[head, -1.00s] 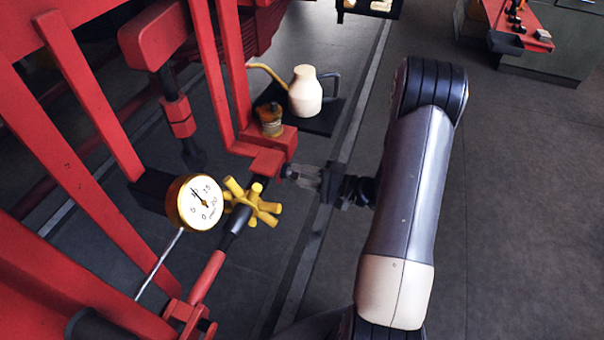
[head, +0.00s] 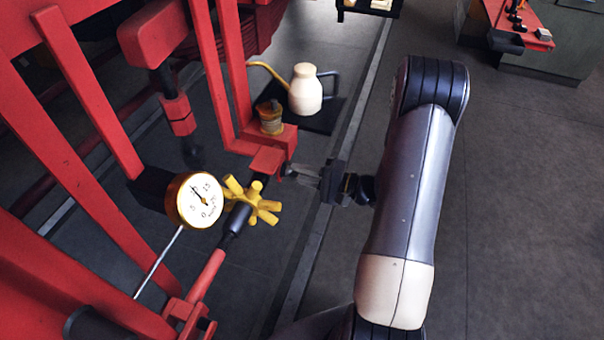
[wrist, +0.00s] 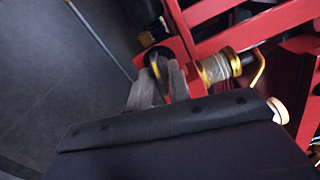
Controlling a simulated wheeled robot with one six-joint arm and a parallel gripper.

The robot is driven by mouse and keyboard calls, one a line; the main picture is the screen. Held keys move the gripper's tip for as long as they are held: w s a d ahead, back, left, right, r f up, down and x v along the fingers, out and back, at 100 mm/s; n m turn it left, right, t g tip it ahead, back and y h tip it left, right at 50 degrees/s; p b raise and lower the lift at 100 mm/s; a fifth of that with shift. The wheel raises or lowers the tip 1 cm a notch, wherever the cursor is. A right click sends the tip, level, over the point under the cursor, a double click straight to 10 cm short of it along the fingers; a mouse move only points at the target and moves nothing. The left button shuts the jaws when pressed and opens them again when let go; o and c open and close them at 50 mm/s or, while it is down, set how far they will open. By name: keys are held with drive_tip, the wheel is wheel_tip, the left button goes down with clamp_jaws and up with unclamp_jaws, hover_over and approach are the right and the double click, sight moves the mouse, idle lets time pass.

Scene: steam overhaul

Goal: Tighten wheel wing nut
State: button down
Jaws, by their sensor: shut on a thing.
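The wheel wing nut (wrist: 155,64) is a small dark part with a yellowish edge in the wrist view, at the red bracket (wrist: 178,52). My gripper (wrist: 160,82) is shut on it, one grey finger on each side. In the head view my gripper (head: 294,173) reaches in from the right to the end of the red bracket. The fingers hide most of the nut there, so its angle and how far it is turned cannot be told.
A yellow spoked handwheel (head: 252,200) and a white dial gauge (head: 200,200) are left of the gripper. An amber-and-brass cup (head: 270,118) sits on the bracket. A cream oil can (head: 305,90) stands behind on a dark mat. Open floor lies right.

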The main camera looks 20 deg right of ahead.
drive_tip(key=shift+m+p, duration=0.4)
drive_tip(key=shift+m, duration=6.7)
drive_tip(key=c, duration=1.6)
unclamp_jaws()
drive_tip(key=shift+o, duration=0.2)
drive_tip(key=b+v, duration=0.1)
drive_tip(key=v, duration=0.9)
drive_tip(key=shift+s+d, duration=0.25)
drive_tip(key=shift+d, duration=0.05)
